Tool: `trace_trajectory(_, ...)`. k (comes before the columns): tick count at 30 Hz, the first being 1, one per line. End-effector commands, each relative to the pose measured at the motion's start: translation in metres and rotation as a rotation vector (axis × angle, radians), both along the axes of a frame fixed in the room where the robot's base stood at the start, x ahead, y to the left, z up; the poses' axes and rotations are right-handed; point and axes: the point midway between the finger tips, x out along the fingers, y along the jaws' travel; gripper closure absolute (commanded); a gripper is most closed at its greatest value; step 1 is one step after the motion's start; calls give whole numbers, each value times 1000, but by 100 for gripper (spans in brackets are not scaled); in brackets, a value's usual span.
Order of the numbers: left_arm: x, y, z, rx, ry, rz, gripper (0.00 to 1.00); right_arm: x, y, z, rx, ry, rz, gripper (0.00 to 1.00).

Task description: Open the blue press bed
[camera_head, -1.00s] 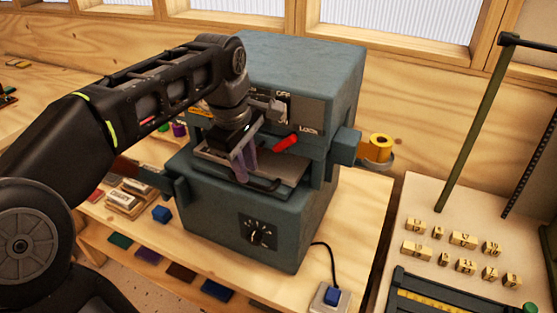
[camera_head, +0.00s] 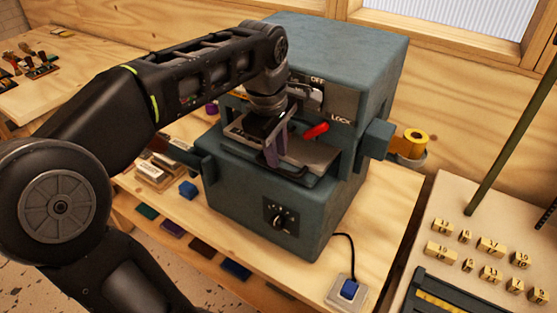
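The blue-grey press (camera_head: 345,60) stands on the wooden bench in the middle of the head view. Its metal bed (camera_head: 312,154) shows in the front opening, with a dark bar handle (camera_head: 292,181) along its front edge. A red lever (camera_head: 316,131) sits above the bed, beside the OFF and LOCK lettering. My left gripper (camera_head: 275,152) reaches down over the left part of the bed, its fingers behind the handle. The fingers look close together, but I cannot tell whether they are apart or touch the bed. My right gripper is out of view.
A black dial (camera_head: 277,215) is on the press front. A blue button on a pale box (camera_head: 348,290) stands at the bench's front right. A yellow roll (camera_head: 414,137) sits right of the press. Stamped brass blocks (camera_head: 490,246) lie on the right-hand board.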

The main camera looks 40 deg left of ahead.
Motion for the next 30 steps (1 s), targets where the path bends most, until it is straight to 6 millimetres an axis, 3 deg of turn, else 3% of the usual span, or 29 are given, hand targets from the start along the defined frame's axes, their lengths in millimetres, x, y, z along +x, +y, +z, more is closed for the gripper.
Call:
trace_trajectory(7, 5, 1, -31, 0, 1, 0, 78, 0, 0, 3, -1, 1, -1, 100)
trace_trajectory(17, 7, 1, -36, 0, -1, 0, 78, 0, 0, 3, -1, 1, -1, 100)
trace_trajectory(25, 7, 1, -36, 0, -1, -1, 100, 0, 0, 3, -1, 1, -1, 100)
trace_trajectory(30, 7, 1, -36, 0, -1, -1, 100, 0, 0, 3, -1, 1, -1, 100)
